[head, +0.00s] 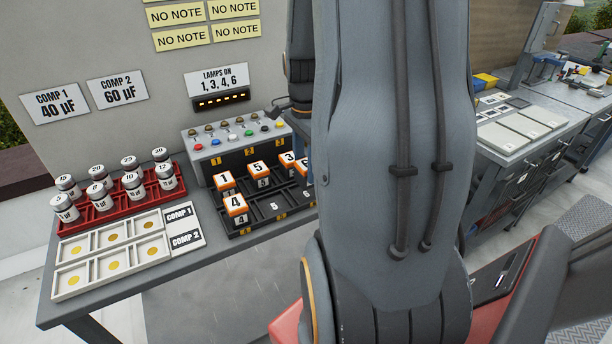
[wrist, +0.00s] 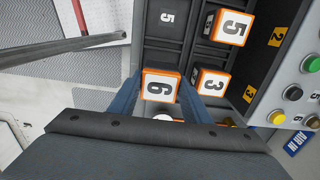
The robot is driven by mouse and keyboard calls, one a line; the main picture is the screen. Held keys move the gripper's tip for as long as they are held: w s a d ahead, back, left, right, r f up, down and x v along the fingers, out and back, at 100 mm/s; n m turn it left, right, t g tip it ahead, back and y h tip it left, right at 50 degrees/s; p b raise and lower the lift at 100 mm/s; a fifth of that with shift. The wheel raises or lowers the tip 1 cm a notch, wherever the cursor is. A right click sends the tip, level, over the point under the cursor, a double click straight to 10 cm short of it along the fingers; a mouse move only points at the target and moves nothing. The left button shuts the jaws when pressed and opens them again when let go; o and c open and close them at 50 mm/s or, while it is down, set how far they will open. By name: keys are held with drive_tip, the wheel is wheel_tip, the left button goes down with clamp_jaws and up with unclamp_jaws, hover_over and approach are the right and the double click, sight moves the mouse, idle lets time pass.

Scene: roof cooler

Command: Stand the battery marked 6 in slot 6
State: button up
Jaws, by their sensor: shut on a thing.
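The battery marked 6 (wrist: 158,86) is an orange-edged block with a white top, between the two blue fingers of my gripper (wrist: 160,98) in the wrist view. My gripper is shut on it. In the wrist view it lies in line with slot 5 (wrist: 168,20) and beside the battery marked 3 (wrist: 210,84), over the place of slot 6. In the head view my arm hides most of the gripper and held battery. A floor marking of slot 6 (head: 307,191) seems to show below, so the battery appears raised; its exact height is unclear.
The dark tray (head: 255,232) also holds batteries marked 4 (head: 235,204), 1 (head: 224,180) and 5 (head: 258,169). The button box (head: 235,140) stands close behind. A red rack (head: 115,205) of capacitors and a white tray (head: 75,290) are at the left.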

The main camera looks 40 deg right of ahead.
sight(306, 177)
drive_tip(key=shift+f+p, duration=0.3)
drive_tip(key=shift+f, duration=1.6)
drive_tip(key=shift+f, duration=0.1)
drive_tip(key=o, duration=1.3)
wheel_tip(306, 177, up, 12)
drive_tip(key=shift+r+b, duration=0.1)
drive_tip(key=shift+b, duration=1)
drive_tip(key=s+a+f+n, duration=0.1)
drive_tip(key=a+f+n, duration=0.2)
drive_tip(key=a+n, duration=0.4)
drive_tip(key=a+f+n, duration=0.2)
drive_tip(key=a+n, duration=0.5)
drive_tip(key=a, duration=0.2)
drive_tip(key=s+a+f+n+t, duration=0.1)
drive_tip(key=a+f+n, duration=0.2)
drive_tip(key=a+n, duration=0.3)
drive_tip(key=shift+s+a+f+n, duration=0.15)
drive_tip(key=shift+s+a+n, duration=0.05)
drive_tip(key=shift+a, duration=0.4)
drive_tip(key=shift+s+a+f+n, duration=0.15)
drive_tip(key=shift+a+n, duration=0.05)
drive_tip(key=shift+a, duration=0.35)
